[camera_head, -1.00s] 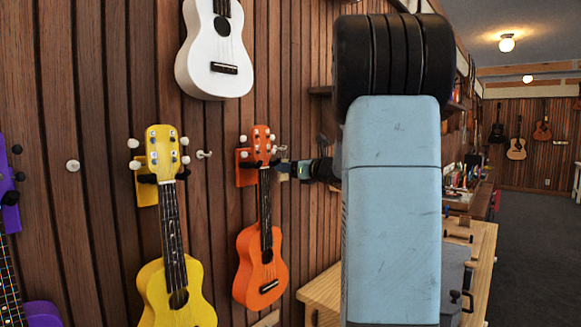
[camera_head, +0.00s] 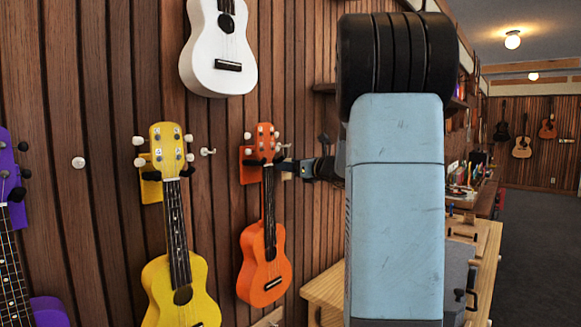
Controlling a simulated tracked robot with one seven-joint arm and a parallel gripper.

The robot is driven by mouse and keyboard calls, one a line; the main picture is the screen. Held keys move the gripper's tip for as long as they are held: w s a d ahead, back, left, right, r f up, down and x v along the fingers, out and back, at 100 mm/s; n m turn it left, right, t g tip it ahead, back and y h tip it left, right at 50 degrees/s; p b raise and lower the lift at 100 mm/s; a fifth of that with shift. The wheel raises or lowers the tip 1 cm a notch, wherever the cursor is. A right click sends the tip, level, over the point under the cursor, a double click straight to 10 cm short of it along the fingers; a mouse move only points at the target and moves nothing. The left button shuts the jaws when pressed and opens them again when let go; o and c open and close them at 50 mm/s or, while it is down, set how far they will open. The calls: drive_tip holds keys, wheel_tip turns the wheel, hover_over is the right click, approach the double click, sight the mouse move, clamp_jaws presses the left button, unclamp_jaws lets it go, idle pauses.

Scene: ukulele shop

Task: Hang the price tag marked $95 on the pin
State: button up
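A small white pin (camera_head: 207,151) sticks out of the wood-slat wall between the yellow and orange ukuleles. My gripper (camera_head: 279,157) is beside the head of the orange ukulele, to the right of the pin and at about its height. It is small and dark in this view, and the gap between its fingers is not clear. A small pale tan piece (camera_head: 287,176) shows just under the fingers; I cannot tell if it is a tag or part of the gripper. No $95 marking is readable. My large blue-grey arm link covers the middle right.
An orange ukulele (camera_head: 264,255), a yellow ukulele (camera_head: 178,285) and a white ukulele (camera_head: 217,75) hang close around the pin. A purple ukulele (camera_head: 17,250) hangs at far left, near a round white knob (camera_head: 78,163). A wooden bench (camera_head: 325,290) stands below right.

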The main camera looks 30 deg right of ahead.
drive_tip(key=o, duration=0.3)
drive_tip(key=shift+o, duration=0.2)
drive_tip(key=shift+s, duration=0.1)
drive_tip(key=v, duration=1.4)
drive_tip(key=s+a+f+n+g+y, duration=0.1)
drive_tip(key=s+a+f+n+g, duration=0.15)
drive_tip(key=a+n, duration=0.35)
drive_tip(key=s+a+f+n+g, duration=0.2)
drive_tip(key=s+a+n+g, duration=0.15)
drive_tip(key=a, duration=0.55)
drive_tip(key=s+a+f+n+g+y, duration=0.1)
drive_tip(key=s+a+f+n+g, duration=0.15)
drive_tip(key=a+n, duration=0.35)
drive_tip(key=s+a+f+n+g+h, duration=0.1)
drive_tip(key=s+a+f+n+h, duration=0.1)
drive_tip(key=s+n, duration=0.5)
drive_tip(key=s+a+f+n+g+h, duration=0.2)
drive_tip(key=s+f+n+h, duration=0.2)
drive_tip(key=n, duration=0.5)
drive_tip(key=shift+s+f+h, duration=0.2)
drive_tip(key=shift+s+h, duration=0.9)
drive_tip(key=shift+s, duration=0.55)
